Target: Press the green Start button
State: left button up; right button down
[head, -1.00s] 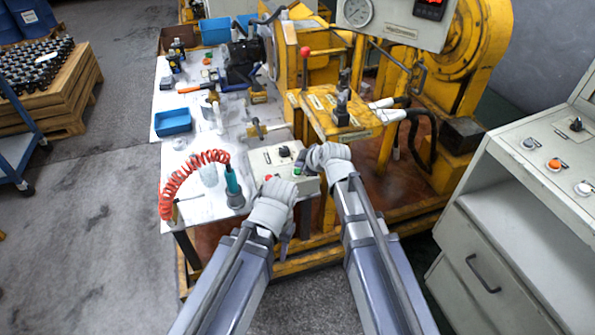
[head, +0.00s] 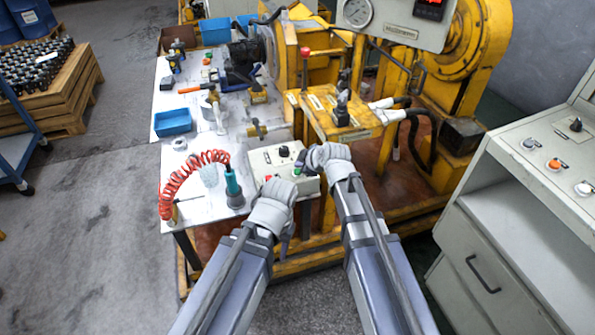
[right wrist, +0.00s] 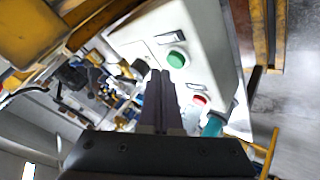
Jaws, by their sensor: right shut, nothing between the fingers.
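The green Start button (right wrist: 176,59) is on the pale control box (right wrist: 200,25) in the right wrist view. In the head view the green button (head: 296,171) shows at the box's right side, close to my right gripper. My right gripper (head: 300,163) is shut and empty. In the right wrist view its shut fingertips (right wrist: 160,73) appear just below and left of the green button; I cannot tell whether they touch it. My left gripper (head: 284,242) hangs in front of the box, mostly hidden by its wrist, so its jaws are unclear.
A red button (right wrist: 199,100) sits on the same box. A black knob (head: 284,151) is at its back. A red coiled hose (head: 180,180) stands left of the box on the white table (head: 150,215). Yellow machinery (head: 335,118) is close behind my right gripper.

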aim_at(300, 173)
dwell(0.4)
jog(key=shift+f+b, duration=0.45)
jog(key=shift+f+b, duration=0.35)
jog(key=shift+b, duration=0.05)
dwell(0.5)
jog(key=shift+r, duration=0.2)
jog(key=shift+r+p, duration=0.65)
jog(key=shift+p, duration=0.2)
notch_tip(300, 173, up, 5)
jog(key=p, duration=0.5)
